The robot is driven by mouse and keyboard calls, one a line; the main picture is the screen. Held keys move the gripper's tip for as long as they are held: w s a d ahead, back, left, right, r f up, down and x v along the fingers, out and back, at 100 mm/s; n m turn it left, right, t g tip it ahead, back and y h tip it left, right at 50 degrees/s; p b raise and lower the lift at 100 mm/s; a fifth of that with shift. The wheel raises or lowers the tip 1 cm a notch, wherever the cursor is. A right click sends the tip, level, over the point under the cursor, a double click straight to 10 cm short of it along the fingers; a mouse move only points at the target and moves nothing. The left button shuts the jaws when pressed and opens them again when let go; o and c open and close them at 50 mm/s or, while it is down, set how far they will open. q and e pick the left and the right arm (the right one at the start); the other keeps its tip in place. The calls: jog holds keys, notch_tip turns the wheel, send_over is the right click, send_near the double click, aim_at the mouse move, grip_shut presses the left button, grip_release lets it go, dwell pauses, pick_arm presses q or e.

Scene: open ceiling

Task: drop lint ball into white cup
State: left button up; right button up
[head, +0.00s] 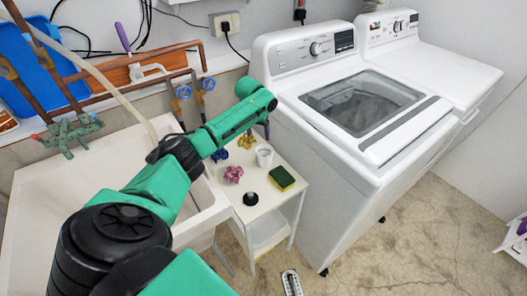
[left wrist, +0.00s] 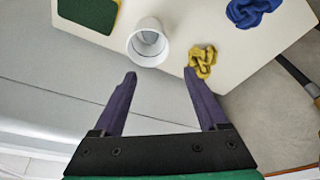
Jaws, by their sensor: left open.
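The white cup (head: 264,155) stands upright on a small white side table (head: 262,216). Crumpled lumps in pink (head: 233,173), blue (head: 219,155) and yellow (head: 247,139) lie on the same table; I cannot tell which is the lint ball. My left gripper (left wrist: 160,73) is open with nothing between its purple fingers. In the left wrist view, the cup (left wrist: 148,43) is just beyond the fingertips, towards the left one. The yellow lump (left wrist: 202,61) is near the right fingertip, and the blue lump (left wrist: 250,11) is farther off. My right gripper is not in view.
A green and yellow sponge (head: 282,178) and a small black round object (head: 250,199) lie on the side table. A washing machine (head: 345,110) stands close on the right. A sink basin (head: 185,215) is on the left, partly hidden by my arm.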

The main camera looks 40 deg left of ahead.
pick_arm(q)
jog(key=b+v, duration=0.1)
jog(key=v, duration=1.2)
jog(key=shift+s+f, duration=0.1)
jog(key=shift+s, duration=0.05)
